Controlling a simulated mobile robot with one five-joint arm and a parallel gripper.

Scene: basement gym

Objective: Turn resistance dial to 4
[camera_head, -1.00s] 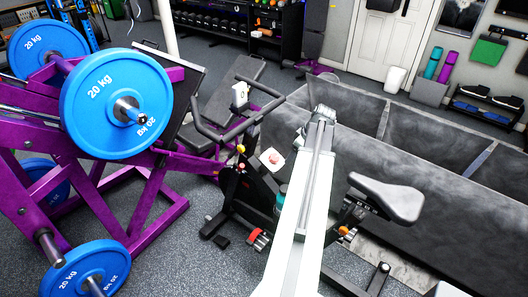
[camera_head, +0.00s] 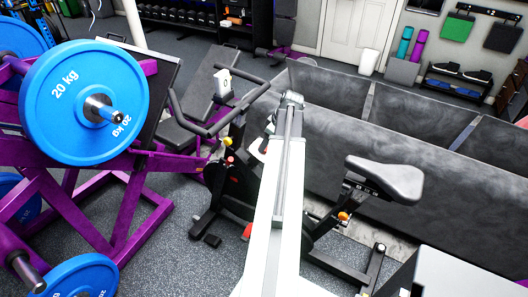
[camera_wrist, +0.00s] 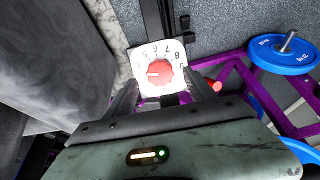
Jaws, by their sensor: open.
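The resistance dial is a red round knob (camera_wrist: 159,74) on a white plate (camera_wrist: 147,55) with black numbers, seen in the wrist view. A pale mark on the knob points to the left of the picture. Numbers up to about 8 run along the upper right; those on the left are too small to read surely. My gripper (camera_wrist: 163,80) is open, one finger on each side of the plate's lower part, with nothing held. I cannot tell whether the fingers touch it. In the head view the exercise bike (camera_head: 240,185) stands behind my arm, which hides the knob.
The bike's seat (camera_head: 392,178) is right of my arm and its handlebar (camera_head: 205,128) left. A purple weight rack with blue plates (camera_head: 75,105) stands at left. A dark grey partitioned structure (camera_head: 420,150) runs behind the bike. Grey floor shows at lower left.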

